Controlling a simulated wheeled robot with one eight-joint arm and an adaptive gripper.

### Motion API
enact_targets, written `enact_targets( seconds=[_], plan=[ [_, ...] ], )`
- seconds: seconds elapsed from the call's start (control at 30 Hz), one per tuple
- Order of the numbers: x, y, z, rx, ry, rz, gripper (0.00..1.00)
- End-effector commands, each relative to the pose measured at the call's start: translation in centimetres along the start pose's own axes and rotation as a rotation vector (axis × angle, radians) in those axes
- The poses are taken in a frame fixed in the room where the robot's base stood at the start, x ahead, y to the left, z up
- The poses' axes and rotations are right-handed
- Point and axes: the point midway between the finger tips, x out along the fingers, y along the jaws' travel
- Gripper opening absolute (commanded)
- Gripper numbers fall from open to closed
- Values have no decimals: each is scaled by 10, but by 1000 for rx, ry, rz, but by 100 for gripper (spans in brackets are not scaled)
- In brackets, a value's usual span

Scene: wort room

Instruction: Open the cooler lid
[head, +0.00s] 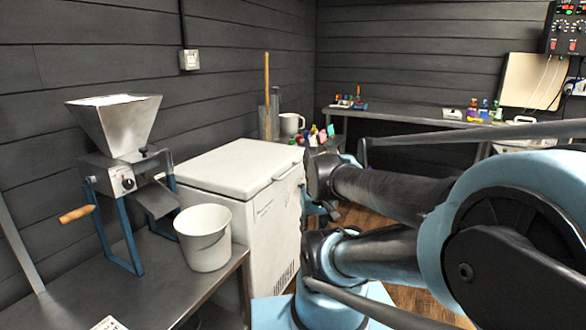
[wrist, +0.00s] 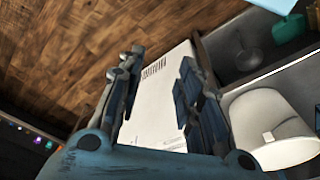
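The cooler (head: 262,240) is a white chest against the left wall in the head view. Its white lid (head: 235,165) lies flat and closed on top. A handle (head: 289,172) runs along the lid's front right edge. In the wrist view my gripper (wrist: 161,62) has its two fingers spread apart, with nothing held between them. The white cooler front with its vent slots (wrist: 154,70) shows beyond and between the fingers. In the head view my arm hides most of the gripper, which seems to be close to the cooler's front side. No contact with the lid or handle is visible.
A metal table (head: 165,285) at the left holds a grain mill (head: 120,170) and a white bucket (head: 204,238); the bucket also shows in the wrist view (wrist: 268,125). A workbench (head: 420,119) with small bottles stands at the back. Wooden floor (wrist: 95,45) is open before the cooler.

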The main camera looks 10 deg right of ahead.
Motion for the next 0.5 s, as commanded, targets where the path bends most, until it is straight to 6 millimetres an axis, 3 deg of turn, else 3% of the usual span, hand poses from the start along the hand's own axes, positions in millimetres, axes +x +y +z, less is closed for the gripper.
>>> enact_targets(
  seconds=[0.13, 0.23, 0.37, 0.5],
  plan=[
    [-7, 0, 5, 3, 10, 0, 33],
    [-16, 0, -2, 17, 9, -3, 33],
    [-37, 4, -29, 63, 3, -13, 33],
    [-65, 5, -69, 127, -7, -25, 33]
  ],
)
